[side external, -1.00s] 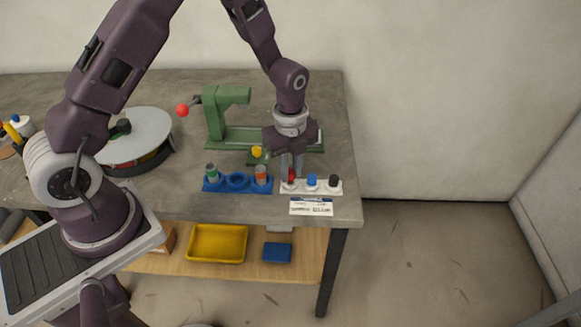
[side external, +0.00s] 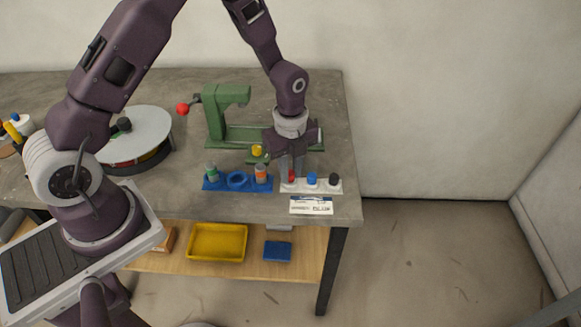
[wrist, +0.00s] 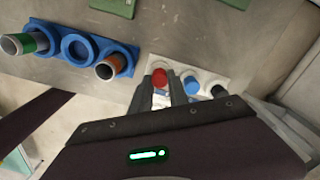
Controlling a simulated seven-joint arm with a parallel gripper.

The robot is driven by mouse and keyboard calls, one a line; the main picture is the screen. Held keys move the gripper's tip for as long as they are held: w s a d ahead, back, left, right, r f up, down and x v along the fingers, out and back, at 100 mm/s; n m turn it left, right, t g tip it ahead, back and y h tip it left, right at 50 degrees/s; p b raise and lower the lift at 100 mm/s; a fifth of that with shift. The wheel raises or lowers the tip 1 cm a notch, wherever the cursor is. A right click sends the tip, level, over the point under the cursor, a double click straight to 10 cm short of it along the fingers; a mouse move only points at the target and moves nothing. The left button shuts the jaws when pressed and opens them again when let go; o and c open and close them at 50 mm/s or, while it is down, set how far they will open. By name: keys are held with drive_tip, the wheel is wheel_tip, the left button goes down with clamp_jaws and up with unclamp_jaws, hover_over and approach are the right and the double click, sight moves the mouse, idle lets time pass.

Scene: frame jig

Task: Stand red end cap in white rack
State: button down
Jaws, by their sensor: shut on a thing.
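The red end cap (side external: 291,177) is between the fingers of my gripper (side external: 292,174), over the left place of the white rack (side external: 302,188). The red cap also shows in the wrist view (wrist: 159,78) between the two fingertips (wrist: 163,90). My gripper is shut on it. A blue cap (side external: 311,178) and a black cap (side external: 333,179) stand in the other places of the white rack. Whether the red cap's lower end touches the bottom of its place cannot be told; the fingers partly hide it.
A blue rack (side external: 238,188) to the left holds a green-banded tube (side external: 212,172) and an orange-banded tube (side external: 261,173), with its middle ring empty. A green press (side external: 216,115) stands behind. A white label card (side external: 311,206) lies in front, near the table edge.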

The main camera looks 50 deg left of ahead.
drive_tip(key=shift+f, duration=0.25)
drive_tip(key=c, duration=1.2)
unclamp_jaws()
drive_tip(key=shift+o, duration=0.8)
drive_tip(key=shift+r, duration=0.1)
drive_tip(key=shift+r, duration=0.65)
